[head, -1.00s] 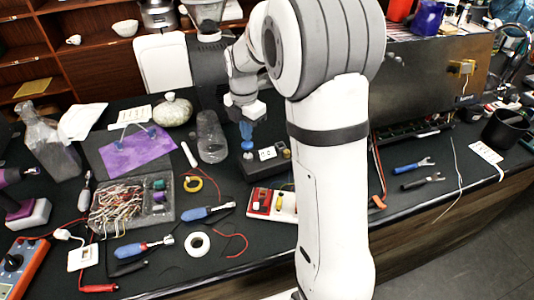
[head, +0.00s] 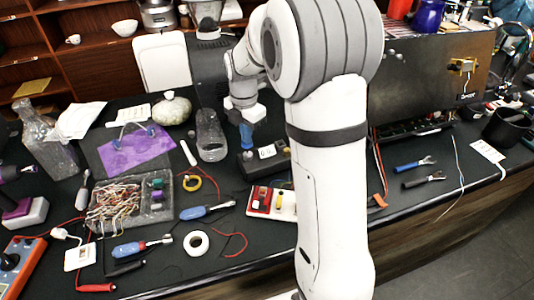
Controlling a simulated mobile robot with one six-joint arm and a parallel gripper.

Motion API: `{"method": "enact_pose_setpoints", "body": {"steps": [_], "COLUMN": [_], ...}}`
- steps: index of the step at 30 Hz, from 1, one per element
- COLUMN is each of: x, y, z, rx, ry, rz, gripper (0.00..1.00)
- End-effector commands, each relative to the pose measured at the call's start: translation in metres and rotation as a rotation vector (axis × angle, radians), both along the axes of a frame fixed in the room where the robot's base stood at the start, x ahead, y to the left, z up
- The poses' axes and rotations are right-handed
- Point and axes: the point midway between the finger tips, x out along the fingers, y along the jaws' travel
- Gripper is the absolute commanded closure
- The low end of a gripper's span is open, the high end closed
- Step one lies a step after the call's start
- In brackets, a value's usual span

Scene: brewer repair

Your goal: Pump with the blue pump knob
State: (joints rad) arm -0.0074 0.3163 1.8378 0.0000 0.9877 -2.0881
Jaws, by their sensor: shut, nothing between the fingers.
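The blue pump knob (head: 246,135) stands upright at the left end of a small black box (head: 248,165) near the middle of the bench. My gripper (head: 247,118) points down directly above the knob, its fingers closed with nothing between them. The fingertips are at or very close to the knob's top; I cannot tell whether they touch it. My arm covers the area just right of the box.
A clear bottle (head: 211,135) stands just left of the gripper. A parts tray (head: 170,210), a purple cloth (head: 135,150) and blue-handled tools (head: 207,211) lie to the left. A large metal machine (head: 430,75) is at right.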

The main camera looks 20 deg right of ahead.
Motion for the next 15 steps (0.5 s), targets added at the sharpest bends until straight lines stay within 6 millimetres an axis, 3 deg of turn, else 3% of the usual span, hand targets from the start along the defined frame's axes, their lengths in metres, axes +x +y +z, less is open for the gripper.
{"method": "enact_pose_setpoints", "body": {"steps": [15], "x": [0.0], "y": [0.0], "z": [-0.023], "rx": [-0.001], "ry": [0.001], "rz": [0.0], "gripper": [1.0]}}
